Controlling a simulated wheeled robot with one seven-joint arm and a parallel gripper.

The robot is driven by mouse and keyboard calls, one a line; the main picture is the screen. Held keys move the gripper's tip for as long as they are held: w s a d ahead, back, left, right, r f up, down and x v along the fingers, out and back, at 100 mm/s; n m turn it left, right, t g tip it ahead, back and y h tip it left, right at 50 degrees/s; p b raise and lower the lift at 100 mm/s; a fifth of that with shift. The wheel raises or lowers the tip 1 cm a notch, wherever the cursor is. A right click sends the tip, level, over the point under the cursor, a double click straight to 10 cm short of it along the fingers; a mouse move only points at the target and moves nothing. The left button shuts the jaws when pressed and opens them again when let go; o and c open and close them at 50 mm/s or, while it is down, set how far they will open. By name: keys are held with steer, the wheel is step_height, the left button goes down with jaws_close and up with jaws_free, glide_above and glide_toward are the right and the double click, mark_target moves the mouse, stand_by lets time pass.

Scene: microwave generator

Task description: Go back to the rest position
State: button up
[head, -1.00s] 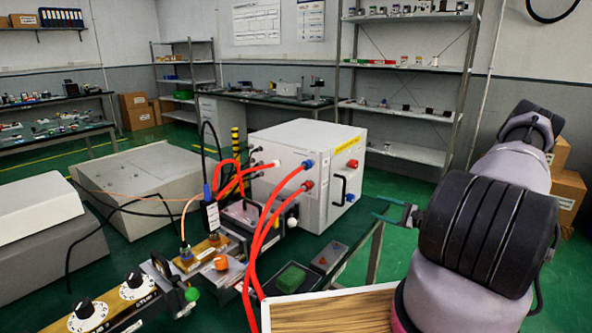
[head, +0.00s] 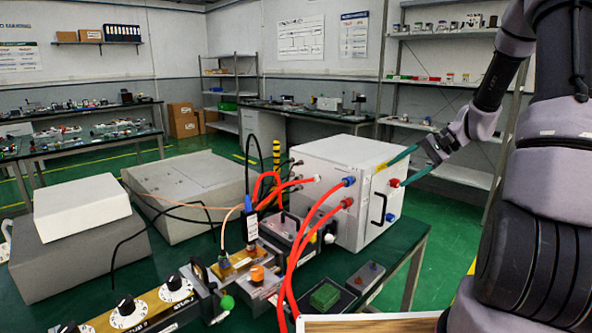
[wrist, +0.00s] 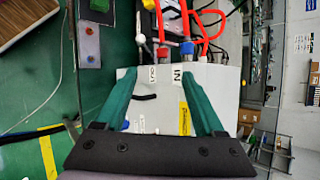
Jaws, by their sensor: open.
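My gripper (head: 392,176) has two teal fingers, spread apart with nothing between them. In the head view it is at the right of the white generator box (head: 335,170), at the height of its upper right edge. In the wrist view my gripper (wrist: 158,73) points over the box (wrist: 165,103), whose IN and OUT labels show between the fingers. I cannot tell the exact gap between fingers and box. My arm rises at the right side of the head view.
Red hoses (head: 312,235) run from the box down to the bench. Grey cases (head: 80,235) stand left. Shelving (head: 440,100) is behind; green floor is open at right.

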steer(key=s+a+r+n+t+h, duration=0.2)
steer(key=s+r+h, duration=0.2)
steer(key=s+r, duration=0.6)
steer(key=s+a+r+n+t+h, duration=0.2)
steer(key=s+a+r+t+h, duration=0.1)
steer(key=s+r, duration=0.7)
steer(key=s, duration=0.3)
steer(key=shift+s+a+r+h, duration=0.2)
steer(key=shift+a+h, duration=0.05)
steer(key=shift+h, duration=0.15)
